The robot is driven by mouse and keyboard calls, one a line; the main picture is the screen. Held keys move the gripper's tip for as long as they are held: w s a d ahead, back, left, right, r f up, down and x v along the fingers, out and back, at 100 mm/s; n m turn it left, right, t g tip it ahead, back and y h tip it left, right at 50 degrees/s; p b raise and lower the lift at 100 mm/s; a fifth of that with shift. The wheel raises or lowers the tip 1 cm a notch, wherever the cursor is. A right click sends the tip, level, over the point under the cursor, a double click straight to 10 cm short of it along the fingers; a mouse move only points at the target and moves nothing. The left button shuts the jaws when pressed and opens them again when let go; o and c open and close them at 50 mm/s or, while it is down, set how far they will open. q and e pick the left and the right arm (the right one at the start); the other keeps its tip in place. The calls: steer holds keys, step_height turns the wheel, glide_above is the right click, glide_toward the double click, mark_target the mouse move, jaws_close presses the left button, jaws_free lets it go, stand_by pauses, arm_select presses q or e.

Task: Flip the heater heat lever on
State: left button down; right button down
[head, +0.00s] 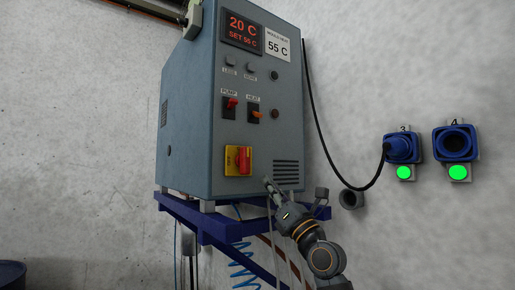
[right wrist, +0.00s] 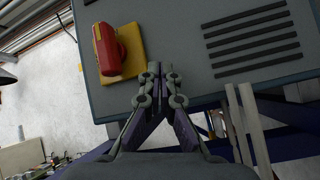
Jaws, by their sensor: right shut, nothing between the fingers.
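The heater (head: 198,85) is a blue-grey cabinet on a blue stand in the head view. Its heat lever (head: 257,114) is a small orange lever under the HEAT label, right of the red pump lever (head: 231,103). Below them is a red rotary switch on a yellow plate (head: 238,160), which also shows upper left in the right wrist view (right wrist: 108,48). My right gripper (head: 267,181) is shut and empty, low in front of the cabinet, below the heat lever and right of the red switch. In the right wrist view (right wrist: 160,70) its fingertips are together. My left gripper is out of view.
The display (head: 243,33) reads 20 C, set 55 C. A vent grille (head: 286,172) is near my right gripper. The blue stand (head: 222,226) lies below. A black cable (head: 319,130) hangs right of the heater to blue socket 3 (head: 402,149); socket 4 (head: 455,142) is empty.

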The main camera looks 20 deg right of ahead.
mark_target(257, 114)
steer(key=s+r+n+t+h, duration=0.1)
steer(key=s+r+n, duration=0.2)
steer(key=s+r, duration=0.2)
step_height(257, 114, up, 4)
steer(key=shift+s+d+f, duration=0.1)
steer(key=shift+s+d, duration=0.1)
steer(key=shift+d, duration=0.1)
steer(key=p+x, duration=0.5)
steer(key=x, duration=0.5)
steer(key=shift+p, duration=0.3)
steer(key=shift+d, duration=0.1)
